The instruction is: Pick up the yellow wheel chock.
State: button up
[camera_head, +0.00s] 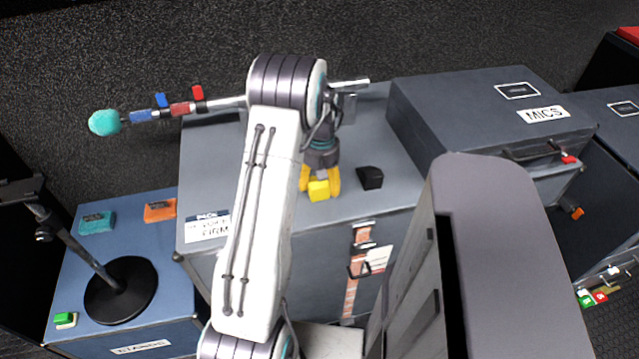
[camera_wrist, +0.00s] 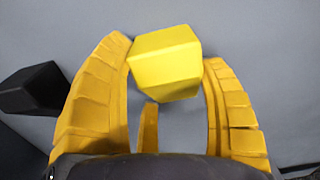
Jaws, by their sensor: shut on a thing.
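The yellow wheel chock (camera_head: 319,190) is a small bright yellow block at the front middle of the grey case top. It also shows in the wrist view (camera_wrist: 165,62), between the fingertips. My gripper (camera_head: 320,182) has darker yellow fingers and points down at the case. Its fingers (camera_wrist: 168,75) are shut on the chock, one on each side. The chock sits at or just above the case surface; I cannot tell if it touches. A black block (camera_head: 370,178) of similar size stands just right of my gripper, and at the left in the wrist view (camera_wrist: 32,88).
A dark case labelled MICS (camera_head: 480,100) stands at the right. A lower blue case (camera_head: 180,290) at the left holds a round black stand base (camera_head: 121,290).

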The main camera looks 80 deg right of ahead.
jog(key=shift+r, duration=0.5)
notch_tip(320, 180, up, 4)
jog(key=shift+s+d+f, duration=0.1)
jog(key=shift+d+f, duration=0.05)
jog(key=shift+f, duration=0.1)
jog(key=s+d+r+p, duration=0.2)
jog(key=s+d+r, duration=0.4)
jog(key=s+d, duration=0.1)
jog(key=shift+s+r, duration=0.2)
jog(key=shift+s, duration=0.7)
